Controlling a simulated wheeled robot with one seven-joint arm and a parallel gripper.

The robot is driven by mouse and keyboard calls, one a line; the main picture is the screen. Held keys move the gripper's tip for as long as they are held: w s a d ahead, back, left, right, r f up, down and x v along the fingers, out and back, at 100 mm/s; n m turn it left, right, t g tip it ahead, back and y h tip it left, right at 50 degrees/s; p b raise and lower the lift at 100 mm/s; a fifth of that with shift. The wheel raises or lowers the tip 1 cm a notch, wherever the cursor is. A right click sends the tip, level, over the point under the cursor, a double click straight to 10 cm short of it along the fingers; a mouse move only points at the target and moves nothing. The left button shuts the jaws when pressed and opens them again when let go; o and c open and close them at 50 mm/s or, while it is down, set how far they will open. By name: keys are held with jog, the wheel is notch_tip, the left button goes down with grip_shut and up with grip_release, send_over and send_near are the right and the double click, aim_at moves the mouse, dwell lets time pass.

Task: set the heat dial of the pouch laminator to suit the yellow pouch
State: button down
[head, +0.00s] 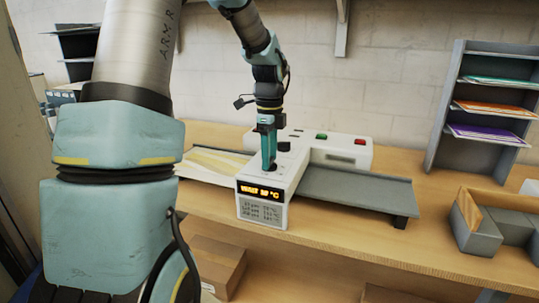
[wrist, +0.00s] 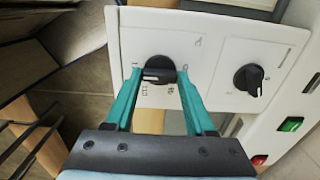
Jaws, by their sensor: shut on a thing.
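The white pouch laminator (head: 287,185) stands on the wooden bench, with an amber display (head: 261,191) on its front. The display shows a °C reading too small to read surely. My gripper (head: 268,166) points down at the top panel. In the wrist view my gripper (wrist: 158,75) has its fingers on both sides of the left black dial (wrist: 159,69), shut on it. The dial's ridge lies nearly level in that view; its labels are too blurred to read. A second black dial (wrist: 249,80) is free beside it. The yellow pouch (head: 212,160) lies on the left side.
A green button (head: 321,136) and a red button (head: 359,142) sit at the laminator's rear. A grey tray (head: 360,188) extends right. A shelf (head: 453,105) holds coloured sheets. A grey box-like holder (head: 472,236) stands at the right front.

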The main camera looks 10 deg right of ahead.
jog(key=shift+c, duration=1.2)
grip_release()
jog(key=shift+r, duration=0.1)
notch_tip(320, 180, up, 11)
jog(key=b, duration=0.2)
jog(key=shift+f, duration=0.2)
jog(key=s+a+f+n+t, duration=0.1)
jog(key=s+a+f+n, duration=1.3)
jog(key=n, duration=0.9)
jog(key=shift+s+a+f+t, duration=0.15)
jog(key=shift+a+f+t, duration=0.15)
jog(key=shift+a+f, duration=0.8)
